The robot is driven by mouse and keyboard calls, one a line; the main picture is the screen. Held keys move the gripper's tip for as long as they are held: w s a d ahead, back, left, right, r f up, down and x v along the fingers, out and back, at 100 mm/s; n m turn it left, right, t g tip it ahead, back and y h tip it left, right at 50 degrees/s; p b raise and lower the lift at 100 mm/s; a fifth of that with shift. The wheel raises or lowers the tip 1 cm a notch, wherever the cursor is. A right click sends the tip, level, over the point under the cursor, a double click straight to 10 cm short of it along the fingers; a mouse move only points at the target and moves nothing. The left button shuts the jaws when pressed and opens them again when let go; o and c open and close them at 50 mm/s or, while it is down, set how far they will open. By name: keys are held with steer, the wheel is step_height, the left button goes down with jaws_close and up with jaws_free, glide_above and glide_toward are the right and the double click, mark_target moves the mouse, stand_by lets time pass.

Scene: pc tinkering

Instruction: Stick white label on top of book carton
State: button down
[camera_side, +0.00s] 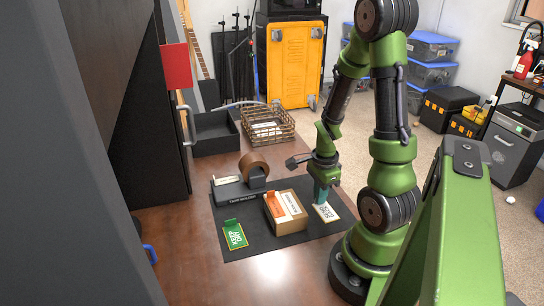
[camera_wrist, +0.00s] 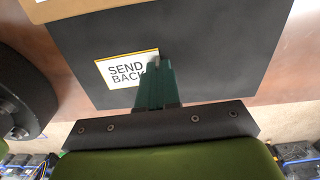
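The white label (camera_side: 327,212), printed "SEND BACK" with a yellow edge, lies on the dark mat just right of the carton. It also shows in the wrist view (camera_wrist: 118,70). The book carton (camera_side: 271,220) is an open brown box holding an orange and a white item; its edge seems to show at the top of the wrist view (camera_wrist: 90,8). My gripper (camera_side: 320,200) points down at the label's edge. In the wrist view its teal fingers (camera_wrist: 155,66) overlap the label's right end. The gap between the fingertips is hidden, and I cannot tell whether they touch the label.
A tape dispenser (camera_side: 238,192) with a brown roll stands behind the carton. A wire basket (camera_side: 268,124) and a black open bin (camera_side: 212,134) stand farther back. The mat's front area is clear.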

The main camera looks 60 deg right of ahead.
steer(key=shift+w+d+r, duration=0.2)
steer(key=shift+r, duration=0.7)
steer(key=shift+w+d+r, duration=0.15)
steer(key=shift+w+r, duration=0.05)
steer(key=shift+r, duration=0.7)
stand_by(0.5)
steer(key=shift+r, duration=2.45)
step_height(320, 180, up, 7)
glide_above(287, 194)
steer(key=shift+a+f, duration=0.1)
steer(key=shift+f, duration=0.1)
steer(key=shift+f, duration=0.1)
steer(key=shift+f, duration=4.55)
steer(key=shift+f, duration=0.45)
